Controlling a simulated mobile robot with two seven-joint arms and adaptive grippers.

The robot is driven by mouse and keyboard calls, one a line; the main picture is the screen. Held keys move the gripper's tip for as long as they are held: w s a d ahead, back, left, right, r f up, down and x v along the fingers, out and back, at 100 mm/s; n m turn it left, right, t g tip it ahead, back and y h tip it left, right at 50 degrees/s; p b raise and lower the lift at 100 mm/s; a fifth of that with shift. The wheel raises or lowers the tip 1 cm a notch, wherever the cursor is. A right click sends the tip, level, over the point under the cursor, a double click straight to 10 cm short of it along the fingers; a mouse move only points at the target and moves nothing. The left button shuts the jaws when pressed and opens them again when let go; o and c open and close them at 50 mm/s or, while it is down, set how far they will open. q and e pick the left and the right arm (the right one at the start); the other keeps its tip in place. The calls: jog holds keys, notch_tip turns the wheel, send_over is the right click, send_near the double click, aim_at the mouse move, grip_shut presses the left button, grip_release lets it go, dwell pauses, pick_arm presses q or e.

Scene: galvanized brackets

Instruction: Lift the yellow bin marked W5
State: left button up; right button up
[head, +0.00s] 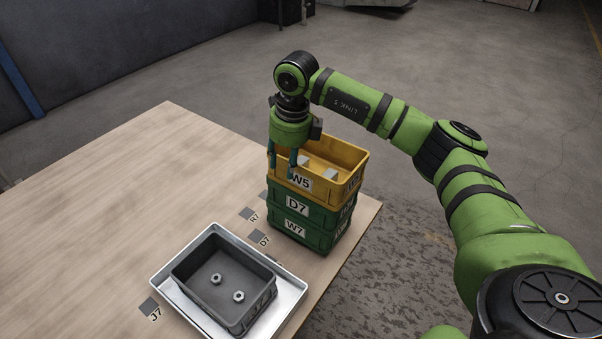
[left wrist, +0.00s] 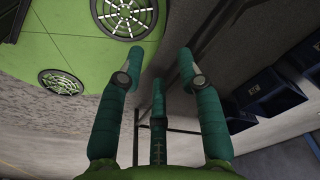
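The yellow bin marked W5 (head: 343,186) sits on top of a stack in the head view, above the green bin marked D7 (head: 319,212) and the green bin marked W7 (head: 315,238). Some pale pieces show inside it. My right gripper (head: 282,168) points down at the bin's left end. Two teal fingers show in front of its near side, one by the left corner. Any finger inside is hidden, so I cannot tell whether they are closed on the wall. My left gripper (left wrist: 158,75) shows in the left wrist view with its fingers spread and empty.
A metal tray (head: 294,298) holds a dark grey bin (head: 222,298) with two nuts inside. Dark labelled squares mark the wooden table (head: 130,190). The stack stands near the table's right edge. The table's left part is clear. Dark blue bins (left wrist: 268,92) show in the left wrist view.

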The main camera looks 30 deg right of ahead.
notch_tip(320, 180, down, 9)
jog(key=s+p, duration=0.1)
jog(key=p, duration=0.1)
jog(key=shift+d, duration=0.25)
grip_shut()
pick_arm(q)
jog(key=shift+s+a+r, duration=0.1)
jog(key=shift+s+r, duration=0.05)
jog(key=shift+s, duration=0.5)
jog(key=shift+s+a+r, duration=0.1)
jog(key=shift+s+r, duration=0.05)
jog(key=shift+s, duration=0.45)
